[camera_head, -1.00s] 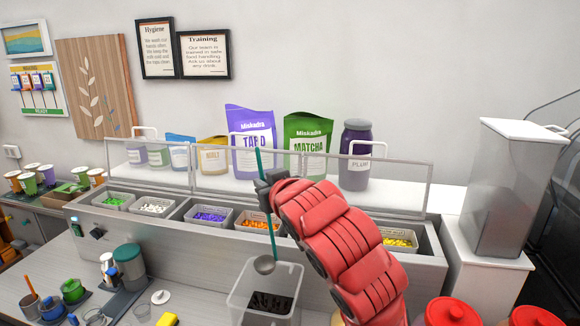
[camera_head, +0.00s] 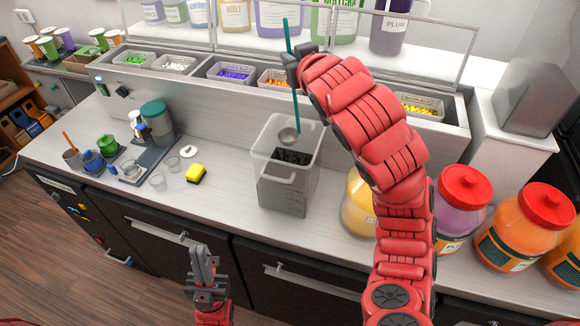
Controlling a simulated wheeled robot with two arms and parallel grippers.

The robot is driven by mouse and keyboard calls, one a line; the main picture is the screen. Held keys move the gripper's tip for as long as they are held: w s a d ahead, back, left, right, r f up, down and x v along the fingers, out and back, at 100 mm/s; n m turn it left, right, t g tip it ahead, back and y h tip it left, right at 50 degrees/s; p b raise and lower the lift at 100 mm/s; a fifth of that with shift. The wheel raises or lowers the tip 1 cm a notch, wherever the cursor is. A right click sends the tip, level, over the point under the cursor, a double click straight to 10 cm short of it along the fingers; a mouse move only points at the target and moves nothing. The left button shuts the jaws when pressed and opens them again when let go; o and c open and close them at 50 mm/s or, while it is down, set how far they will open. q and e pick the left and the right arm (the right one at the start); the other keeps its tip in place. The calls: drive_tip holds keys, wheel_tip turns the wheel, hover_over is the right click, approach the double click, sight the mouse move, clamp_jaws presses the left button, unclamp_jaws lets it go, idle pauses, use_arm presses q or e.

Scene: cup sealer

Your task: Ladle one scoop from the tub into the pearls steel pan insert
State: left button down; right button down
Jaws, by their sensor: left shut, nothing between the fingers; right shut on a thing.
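My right gripper (camera_head: 296,58) is shut on the teal handle of a ladle (camera_head: 298,103), which hangs nearly upright. The ladle's grey bowl (camera_head: 289,136) is over the tub's mouth, above the dark contents; whether it is below the rim is hard to tell. No dark pieces show in the bowl. My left gripper (camera_head: 203,265) is shut and empty, low in front of the counter. I cannot tell which steel pan insert is for pearls; my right arm hides part of the row.
Red-lidded jars (camera_head: 463,205) stand to the right. A yellow sponge (camera_head: 197,174) and small cups lie left of the tub.

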drive_tip(key=shift+f, duration=0.15)
drive_tip(key=b, duration=0.6)
hover_over(291, 137)
drive_tip(key=shift+f, duration=4.1)
drive_tip(key=shift+f+b, duration=1.9)
drive_tip(key=shift+f, duration=1.7)
wheel_tip(291, 137, up, 20)
drive_tip(key=p, duration=0.5)
drive_tip(key=shift+r, duration=0.1)
